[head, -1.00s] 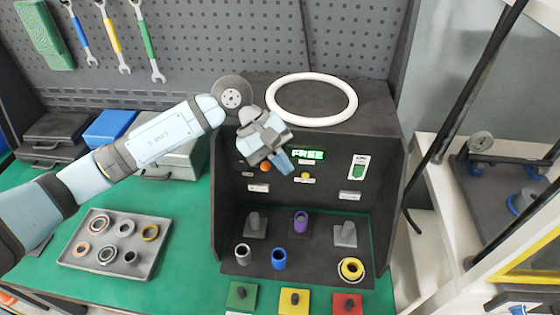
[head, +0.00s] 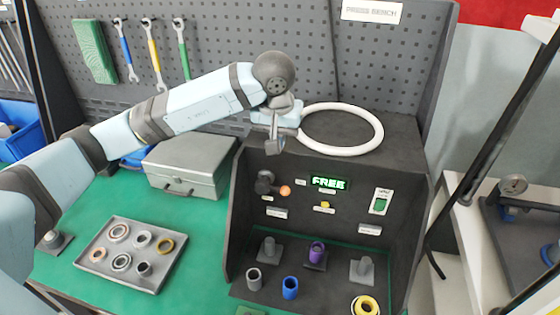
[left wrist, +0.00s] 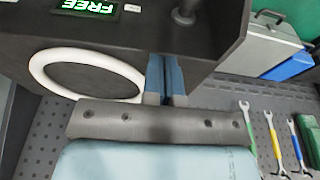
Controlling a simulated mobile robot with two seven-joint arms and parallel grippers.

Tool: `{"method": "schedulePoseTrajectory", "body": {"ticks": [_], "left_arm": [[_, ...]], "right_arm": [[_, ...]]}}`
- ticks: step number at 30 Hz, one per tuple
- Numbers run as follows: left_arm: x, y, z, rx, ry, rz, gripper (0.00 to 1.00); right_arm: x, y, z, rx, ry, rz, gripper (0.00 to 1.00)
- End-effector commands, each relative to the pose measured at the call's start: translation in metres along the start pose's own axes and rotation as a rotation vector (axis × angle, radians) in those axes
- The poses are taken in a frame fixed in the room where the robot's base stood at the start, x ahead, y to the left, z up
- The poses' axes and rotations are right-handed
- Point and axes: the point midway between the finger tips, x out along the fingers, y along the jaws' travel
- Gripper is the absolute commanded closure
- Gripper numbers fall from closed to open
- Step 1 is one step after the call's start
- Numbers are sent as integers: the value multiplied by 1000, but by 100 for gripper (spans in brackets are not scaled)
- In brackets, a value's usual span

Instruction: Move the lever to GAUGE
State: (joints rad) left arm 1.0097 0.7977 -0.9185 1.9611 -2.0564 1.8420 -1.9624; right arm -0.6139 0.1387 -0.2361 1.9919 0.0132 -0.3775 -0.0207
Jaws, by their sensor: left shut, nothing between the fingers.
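A dark round knob on a short stem (head: 265,183), which looks like the lever, sticks out of the upper left of the black test box's panel. It also shows at the top of the left wrist view (left wrist: 185,14). A green lit display (head: 328,183) reads FREE; it also shows in the left wrist view (left wrist: 90,6). The small labels by the knob are too small to read, so I cannot find GAUGE. My left gripper (head: 275,146) is shut and empty at the box's top front edge, above and apart from the knob. My right gripper is not in view.
A white ring (head: 372,146) lies on the box top beside my left gripper. An orange button (head: 285,191) sits just right of the knob. Several pegs and sleeves stand inside the box. A tray of rings (head: 88,250) and a grey case (head: 190,167) stand left on the green table.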

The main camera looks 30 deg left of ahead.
Motion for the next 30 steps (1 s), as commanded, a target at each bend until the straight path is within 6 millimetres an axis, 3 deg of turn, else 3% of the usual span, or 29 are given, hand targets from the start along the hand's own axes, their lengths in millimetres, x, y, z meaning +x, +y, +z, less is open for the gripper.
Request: {"method": "schedulePoseTrajectory", "body": {"ticks": [14,18,24,30], "left_arm": [[92,0,1,-1,-5,0,100],[112,0,10,0,-5,0,100],[128,0,16,0,-2,1,100],[131,0,16,0,-1,1,100]], "right_arm": [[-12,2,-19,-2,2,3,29],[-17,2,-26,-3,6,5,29],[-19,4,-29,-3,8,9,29],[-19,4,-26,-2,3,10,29]]}}
